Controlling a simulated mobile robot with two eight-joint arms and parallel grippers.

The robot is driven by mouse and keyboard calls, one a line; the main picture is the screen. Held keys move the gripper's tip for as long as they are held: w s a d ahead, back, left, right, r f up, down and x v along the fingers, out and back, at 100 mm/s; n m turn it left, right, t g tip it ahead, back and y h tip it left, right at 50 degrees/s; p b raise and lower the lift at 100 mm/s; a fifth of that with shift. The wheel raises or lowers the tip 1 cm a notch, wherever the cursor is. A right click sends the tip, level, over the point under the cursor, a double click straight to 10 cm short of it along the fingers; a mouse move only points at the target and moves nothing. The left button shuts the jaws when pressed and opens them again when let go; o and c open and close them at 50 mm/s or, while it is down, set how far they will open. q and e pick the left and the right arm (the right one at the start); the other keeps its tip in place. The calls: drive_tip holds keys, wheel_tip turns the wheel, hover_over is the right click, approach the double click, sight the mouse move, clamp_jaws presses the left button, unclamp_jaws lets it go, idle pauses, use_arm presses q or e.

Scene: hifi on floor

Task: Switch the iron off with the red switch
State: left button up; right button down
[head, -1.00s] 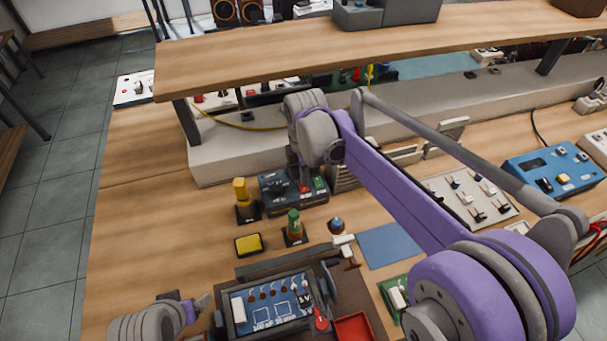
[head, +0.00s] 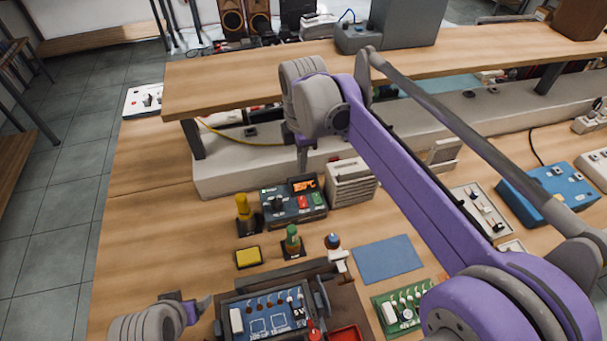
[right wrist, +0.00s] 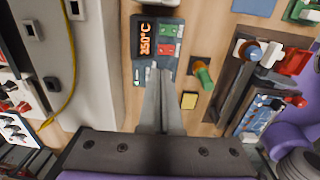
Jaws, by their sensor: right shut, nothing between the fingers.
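The dark soldering station (head: 283,215) stands on the bench below the shelf. Its orange display (right wrist: 147,38) is lit and reads about 350°C. The red switch (head: 303,202) sits on its front, beside a green switch (head: 317,198) and a black knob (head: 278,203). The red switch also shows in the right wrist view (right wrist: 168,49). My right gripper (head: 302,165) is shut and empty, above and behind the station in the head view, apart from the switch. My left gripper (head: 190,305) is low at the left; its opening is unclear.
A beige vented box (head: 350,182) is right of the station. The wooden shelf (head: 400,70) overhangs behind.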

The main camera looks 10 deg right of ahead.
sight(301, 199)
use_arm(q)
drive_tip(key=shift+w+d+r, duration=0.1)
drive_tip(key=shift+d, duration=0.1)
use_arm(e)
drive_tip(key=shift+w+d+r, duration=0.1)
drive_tip(key=shift+d+r, duration=0.05)
drive_tip(key=shift+r, duration=0.7)
use_arm(q)
drive_tip(key=shift+a, duration=0.1)
drive_tip(key=shift+r, duration=0.2)
use_arm(e)
drive_tip(key=shift+s+a+r+t, duration=0.1)
drive_tip(key=shift+s+a+t, duration=0.1)
drive_tip(key=shift+s, duration=0.35)
drive_tip(key=shift+s+a+t, duration=0.1)
drive_tip(key=shift+s+t, duration=0.1)
drive_tip(key=shift+s, duration=0.3)
drive_tip(key=shift+w, duration=0.1)
use_arm(q)
drive_tip(key=shift+f, duration=0.5)
use_arm(e)
drive_tip(key=f, duration=0.4)
drive_tip(key=w+f, duration=0.1)
drive_tip(key=f, duration=0.9)
drive_tip(key=shift+w, duration=0.3)
use_arm(q)
drive_tip(key=shift+f+b, duration=0.1)
drive_tip(key=shift+b, duration=0.2)
